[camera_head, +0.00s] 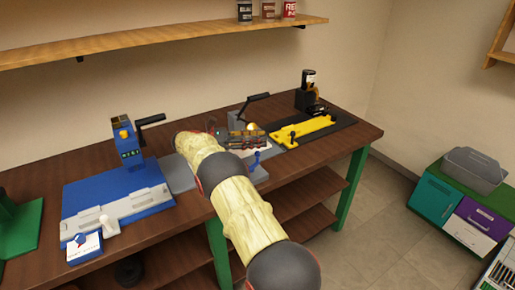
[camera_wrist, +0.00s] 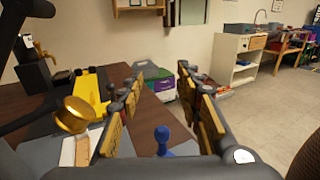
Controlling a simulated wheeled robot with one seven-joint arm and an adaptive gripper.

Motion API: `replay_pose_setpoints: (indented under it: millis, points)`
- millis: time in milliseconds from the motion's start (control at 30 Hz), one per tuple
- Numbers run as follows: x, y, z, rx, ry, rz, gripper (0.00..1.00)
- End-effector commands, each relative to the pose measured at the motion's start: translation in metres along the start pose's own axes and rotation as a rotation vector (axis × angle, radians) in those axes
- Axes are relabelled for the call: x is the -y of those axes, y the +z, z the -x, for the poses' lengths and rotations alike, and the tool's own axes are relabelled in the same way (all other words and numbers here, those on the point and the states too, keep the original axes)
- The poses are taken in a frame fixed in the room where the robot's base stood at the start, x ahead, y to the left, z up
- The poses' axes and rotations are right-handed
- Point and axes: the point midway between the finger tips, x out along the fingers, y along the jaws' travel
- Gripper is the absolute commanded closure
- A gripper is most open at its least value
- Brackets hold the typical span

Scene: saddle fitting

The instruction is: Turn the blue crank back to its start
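The blue crank (camera_head: 255,160) is a small blue upright handle at the front right of the grey middle fixture. Its blue knob (camera_wrist: 163,142) also shows low in the wrist view, in the gap between my finger pads, and I see no contact. My gripper (camera_wrist: 165,95) is open, with gold-coloured pads on both sides of the gap. In the head view, my gripper (camera_head: 248,140) is over the grey fixture, just behind and left of the blue crank. My arm hides part of the fixture, and the foot of the crank is hard to make out.
A yellow fixture (camera_head: 305,131) stands to the right on the bench (camera_head: 330,155). A black lever (camera_head: 256,97) rises behind my gripper. A blue machine (camera_head: 115,190) with a black handle is at the left. A gold round part (camera_wrist: 75,114) is close to my left finger.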

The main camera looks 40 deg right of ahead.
Motion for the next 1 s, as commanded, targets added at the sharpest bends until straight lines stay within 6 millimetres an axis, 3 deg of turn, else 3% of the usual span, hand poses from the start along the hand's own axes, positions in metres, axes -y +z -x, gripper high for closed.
replay_pose_setpoints:
  millis: [200,500,600,667,767,1000]
  points:
    - [0.000,0.018,0.000,-0.001,-0.001,0.000,0.65]
    - [0.000,0.019,0.000,0.000,-0.001,0.000,0.65]
    - [0.000,0.021,-0.010,0.000,-0.016,0.000,0.65]
    - [0.000,0.024,-0.026,0.000,-0.040,0.001,0.65]
    - [0.001,0.032,-0.068,0.000,-0.105,0.001,0.65]
    - [0.018,0.061,-0.192,0.086,-0.255,0.030,0.65]
